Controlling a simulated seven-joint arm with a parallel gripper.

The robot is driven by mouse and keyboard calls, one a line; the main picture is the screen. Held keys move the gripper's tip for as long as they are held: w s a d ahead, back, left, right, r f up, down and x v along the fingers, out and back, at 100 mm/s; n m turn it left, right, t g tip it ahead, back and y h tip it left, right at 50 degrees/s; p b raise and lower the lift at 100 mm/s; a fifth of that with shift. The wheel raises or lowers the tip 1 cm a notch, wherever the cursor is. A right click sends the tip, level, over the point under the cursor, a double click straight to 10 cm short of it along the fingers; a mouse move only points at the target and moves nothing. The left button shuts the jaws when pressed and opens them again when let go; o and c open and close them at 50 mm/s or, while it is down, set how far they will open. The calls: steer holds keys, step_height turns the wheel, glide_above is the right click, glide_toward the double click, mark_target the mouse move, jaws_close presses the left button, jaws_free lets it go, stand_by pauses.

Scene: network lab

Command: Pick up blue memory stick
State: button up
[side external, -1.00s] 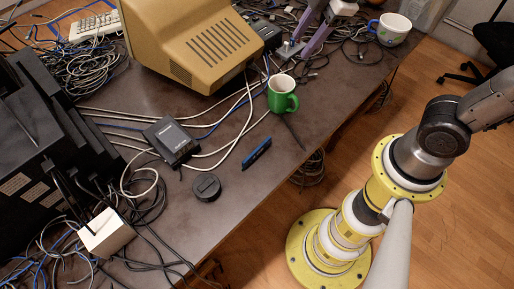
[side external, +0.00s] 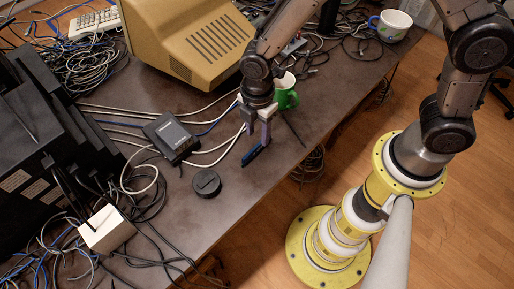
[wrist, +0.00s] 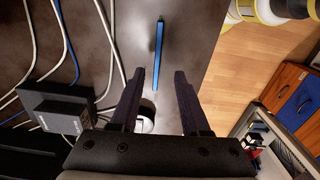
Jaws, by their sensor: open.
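The blue memory stick (side external: 252,155) lies on the dark table, seen as a slim blue bar just below my gripper (side external: 259,137). In the wrist view the stick (wrist: 157,54) stands lengthwise, ahead of the fingertips and between their lines. My gripper (wrist: 159,75) is open and empty, its two dark fingers spread apart. In the side view the fingers hide part of the stick's surroundings, and the exact height above it is hard to tell.
A green mug (side external: 287,98) stands close behind my gripper. A black box (side external: 172,138) with cables and a round black puck (side external: 207,182) lie to the left. A beige monitor (side external: 190,45) stands behind. The table's front edge is near, on the right.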

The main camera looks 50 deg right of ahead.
mark_target(257, 146)
steer(key=f, duration=0.7)
steer(key=shift+w+d+f, duration=0.1)
steer(key=shift+w+d, duration=0.05)
steer(key=shift+w, duration=0.1)
jaws_close()
